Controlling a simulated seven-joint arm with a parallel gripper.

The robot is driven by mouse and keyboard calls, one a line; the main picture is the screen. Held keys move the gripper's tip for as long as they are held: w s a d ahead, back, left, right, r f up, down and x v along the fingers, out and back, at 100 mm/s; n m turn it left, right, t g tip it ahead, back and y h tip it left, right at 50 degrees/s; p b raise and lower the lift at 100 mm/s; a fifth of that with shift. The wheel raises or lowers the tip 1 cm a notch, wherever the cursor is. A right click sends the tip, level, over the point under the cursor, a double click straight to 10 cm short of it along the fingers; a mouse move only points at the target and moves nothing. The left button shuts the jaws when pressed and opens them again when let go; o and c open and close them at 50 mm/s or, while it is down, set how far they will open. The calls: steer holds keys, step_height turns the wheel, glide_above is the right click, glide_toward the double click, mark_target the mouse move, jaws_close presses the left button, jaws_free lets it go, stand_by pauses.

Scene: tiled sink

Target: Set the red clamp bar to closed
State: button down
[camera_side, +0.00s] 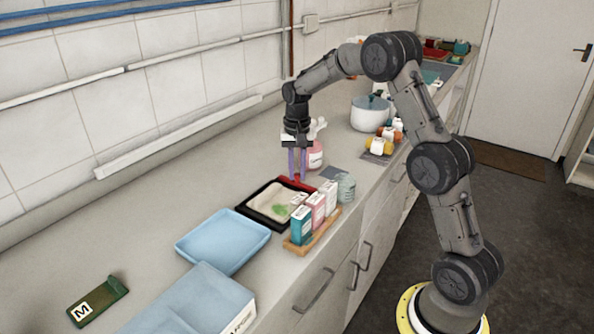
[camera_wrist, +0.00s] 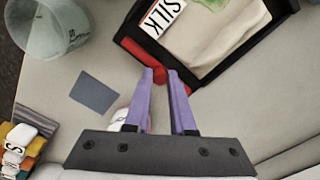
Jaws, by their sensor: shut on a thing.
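The red clamp bar (camera_side: 299,184) runs along the far edge of a dark shallow frame (camera_side: 251,215) on the counter. In the wrist view the bar (camera_wrist: 140,52) lies against the black frame's edge (camera_wrist: 237,55), with a red knob (camera_wrist: 160,75) at its side. My gripper (camera_side: 297,177) points down at that edge. Its purple fingers (camera_wrist: 160,80) are shut on the knob of the clamp bar. A pale cloth (camera_wrist: 205,40) with a green print and a SILK label lies in the frame. The fingers hide part of the knob and bar.
Small boxes in a wooden rack (camera_side: 301,246) stand close in front of the frame. A glass jar (camera_side: 346,187), pink bottle (camera_side: 315,157) and flat grey-blue card (camera_wrist: 95,93) are nearby. A blue tray (camera_side: 223,240) lies left.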

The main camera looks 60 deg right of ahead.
steer(key=shift+a+r, duration=0.1)
steer(key=shift+a, duration=1.7)
steer(key=c, duration=0.8)
jaws_free()
steer(key=shift+o, duration=0.2)
steer(key=shift+d+r, duration=0.1)
steer(key=shift+r, duration=0.4)
step_height(320, 180, up, 13)
steer(key=shift+f, duration=0.15)
